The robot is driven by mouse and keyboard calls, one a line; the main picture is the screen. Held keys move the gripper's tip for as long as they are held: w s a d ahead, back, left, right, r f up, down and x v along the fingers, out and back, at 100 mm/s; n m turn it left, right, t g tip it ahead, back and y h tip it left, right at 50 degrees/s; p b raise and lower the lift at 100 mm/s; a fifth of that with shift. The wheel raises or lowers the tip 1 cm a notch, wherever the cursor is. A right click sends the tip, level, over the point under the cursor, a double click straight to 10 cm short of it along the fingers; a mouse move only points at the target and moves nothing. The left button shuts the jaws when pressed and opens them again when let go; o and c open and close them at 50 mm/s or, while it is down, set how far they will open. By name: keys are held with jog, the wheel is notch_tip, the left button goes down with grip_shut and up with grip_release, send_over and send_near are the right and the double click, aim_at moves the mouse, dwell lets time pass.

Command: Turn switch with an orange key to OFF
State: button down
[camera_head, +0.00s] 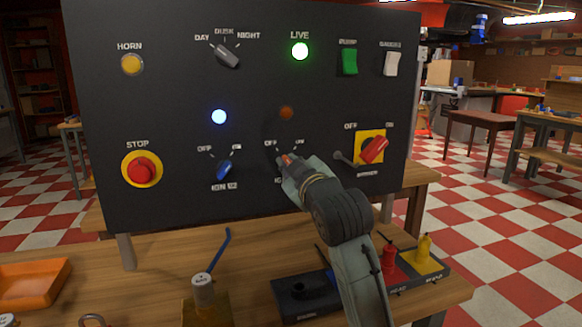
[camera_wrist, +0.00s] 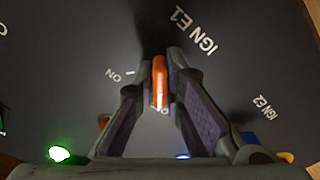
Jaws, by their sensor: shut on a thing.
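The orange key (camera_head: 286,159) sits in the switch on the lower middle of the dark panel, with OFF at its upper left and ON at its upper right. My gripper (camera_head: 291,164) is shut on the key and hides most of the switch. In the wrist view the key (camera_wrist: 159,80) is upright between the two fingers of my gripper (camera_wrist: 160,92). Its lower end is beside a mostly hidden label starting with O, on the OFF side. The ON label (camera_wrist: 117,75) is apart to the left. The IGN E1 label (camera_wrist: 195,30) lies above right.
A blue key switch (camera_head: 224,169) is left of my gripper, and a red rotary switch (camera_head: 374,149) with a lever is to its right. An amber lamp (camera_head: 287,113) above the key looks dim. Blue (camera_head: 219,117) and green (camera_head: 300,51) lamps glow. Tabletop items stand below.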

dwell(0.4)
jog(key=c, duration=1.7)
grip_release()
jog(key=v, duration=1.2)
